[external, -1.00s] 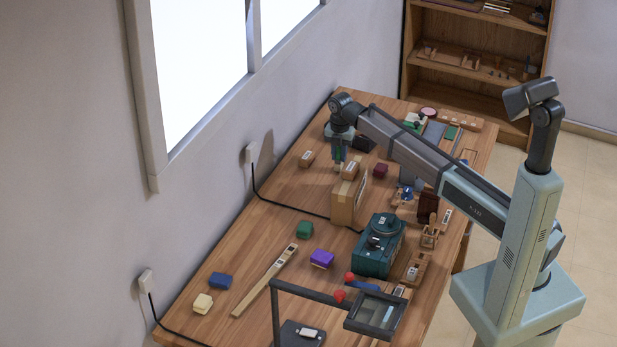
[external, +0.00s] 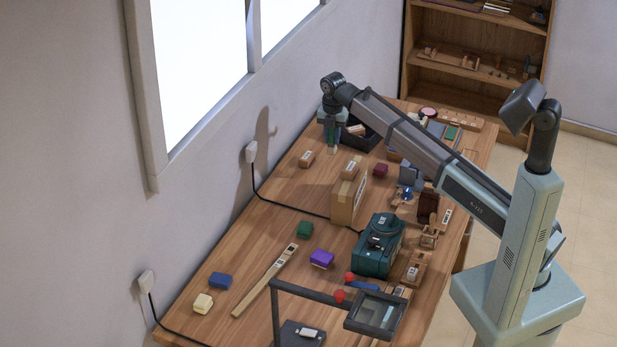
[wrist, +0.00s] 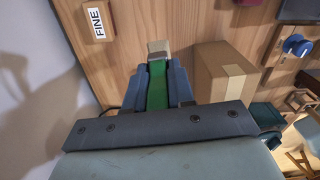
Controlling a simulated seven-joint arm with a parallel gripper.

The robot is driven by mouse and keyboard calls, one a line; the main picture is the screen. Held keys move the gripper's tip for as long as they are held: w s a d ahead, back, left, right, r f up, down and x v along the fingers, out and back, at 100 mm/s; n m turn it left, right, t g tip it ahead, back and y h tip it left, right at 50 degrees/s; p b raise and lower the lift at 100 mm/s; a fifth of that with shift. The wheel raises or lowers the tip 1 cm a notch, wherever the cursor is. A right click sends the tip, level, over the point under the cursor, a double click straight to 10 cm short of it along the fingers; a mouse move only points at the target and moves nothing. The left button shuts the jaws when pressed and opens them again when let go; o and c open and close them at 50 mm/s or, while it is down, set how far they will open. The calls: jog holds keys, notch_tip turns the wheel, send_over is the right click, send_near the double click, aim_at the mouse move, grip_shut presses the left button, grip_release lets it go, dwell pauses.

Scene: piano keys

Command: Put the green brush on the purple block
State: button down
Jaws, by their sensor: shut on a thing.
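My gripper (external: 332,128) is at the far end of the table, near the wall, shut on the green brush (wrist: 157,86). In the wrist view the green handle sits between the two fingers, and its pale bristle end (wrist: 158,47) points away from my gripper. In the external view the brush (external: 332,141) hangs downward; its clearance above the table is hard to tell. The purple block (external: 322,259) lies on the table in the nearer half, far from my gripper. It has a pale lower layer, and its top is bare.
A magnifier frame (external: 375,313) stands nearer.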

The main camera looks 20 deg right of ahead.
jog(key=s+a+r+n, duration=0.2)
jog(key=s+a, duration=0.7)
jog(key=a, duration=0.4)
jog(key=n, duration=0.6)
send_over(322, 256)
jog(key=shift+f, duration=4.25)
jog(key=shift+f, duration=0.15)
jog(key=c, duration=1)
grip_release()
jog(key=shift+o, duration=0.2)
notch_tip(322, 256, up, 12)
jog(key=shift+r, duration=0.2)
